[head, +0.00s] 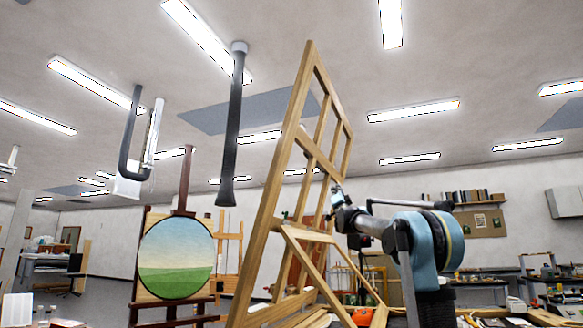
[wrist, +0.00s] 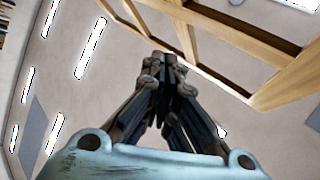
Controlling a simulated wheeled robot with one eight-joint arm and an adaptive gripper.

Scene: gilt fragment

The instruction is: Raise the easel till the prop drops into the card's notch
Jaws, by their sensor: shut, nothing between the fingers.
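The easel (head: 268,200) is a large pale wooden frame with crossbars, standing raised and tilted in the middle of the head view. Part of its frame also shows at the upper right of the wrist view (wrist: 225,20). My gripper (head: 337,187) is at the easel's right side, below the upper panel. In the wrist view my gripper (wrist: 165,60) is shut and empty, its fingertips close to a wooden bar; I cannot tell whether they touch it. Slanted wooden bars (head: 307,262) run below the frame; I cannot tell which is the prop. The card and its notch cannot be made out.
A round landscape painting (head: 176,258) stands on a dark easel at the left. Dark pipes (head: 233,130) hang from the ceiling left of the large easel. Workbenches (head: 480,287) and a shelf of books (head: 462,198) are at the back right.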

